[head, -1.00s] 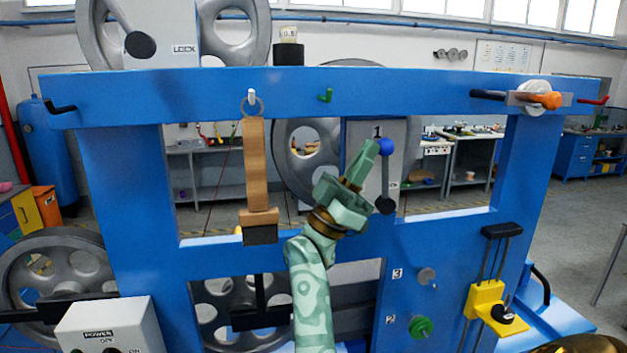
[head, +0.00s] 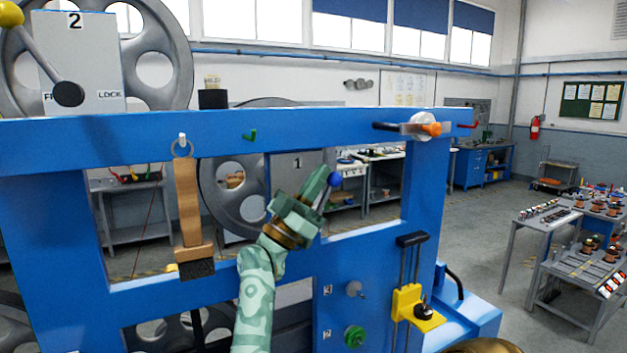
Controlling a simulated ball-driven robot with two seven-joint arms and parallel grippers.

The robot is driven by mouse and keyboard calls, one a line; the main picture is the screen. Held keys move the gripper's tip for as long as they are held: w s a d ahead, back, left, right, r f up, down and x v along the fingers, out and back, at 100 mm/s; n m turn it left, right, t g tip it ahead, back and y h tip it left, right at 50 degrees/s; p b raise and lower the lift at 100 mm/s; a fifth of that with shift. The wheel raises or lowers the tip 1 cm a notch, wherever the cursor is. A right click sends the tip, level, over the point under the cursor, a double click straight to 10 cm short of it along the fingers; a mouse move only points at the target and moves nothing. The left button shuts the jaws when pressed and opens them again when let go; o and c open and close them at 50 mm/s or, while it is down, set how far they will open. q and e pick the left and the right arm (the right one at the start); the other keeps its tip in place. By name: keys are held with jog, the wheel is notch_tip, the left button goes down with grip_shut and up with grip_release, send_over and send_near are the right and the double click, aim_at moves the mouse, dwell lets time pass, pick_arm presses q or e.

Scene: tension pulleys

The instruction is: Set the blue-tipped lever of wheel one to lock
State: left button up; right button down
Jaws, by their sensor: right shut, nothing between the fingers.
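The wheel one box (head: 297,163) is a grey panel marked 1, behind the blue frame. Its blue-tipped lever (head: 335,179) leans to the right, with the blue ball just past the box's right edge. Wheel one (head: 226,205) is a grey spoked wheel to the left of the box. My right gripper (head: 325,182) is shut and empty. Its fingertips are just left of the blue ball, touching or very close; which, I cannot tell. My gripper and wrist hide the lever's pivot and the box's lower face, including any lettering. My left gripper is not in view.
The blue frame (head: 330,125) crosses in front of the wheels. A wooden block (head: 188,205) hangs from it at left. Box two (head: 75,65) has a yellow-tipped lever (head: 10,15) leaning left. A yellow clamp (head: 412,305) and green knob (head: 354,336) are at lower right.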

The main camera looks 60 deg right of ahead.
jog(key=shift+d, duration=0.15)
jog(key=shift+f, duration=0.1)
jog(key=shift+w+a+f, duration=0.1)
jog(key=shift+a+f, duration=0.15)
jog(key=shift+f, duration=0.05)
jog(key=b+v, duration=0.7)
jog(key=v, duration=0.8)
jog(key=shift+w+a, duration=0.15)
jog(key=shift+a, duration=0.1)
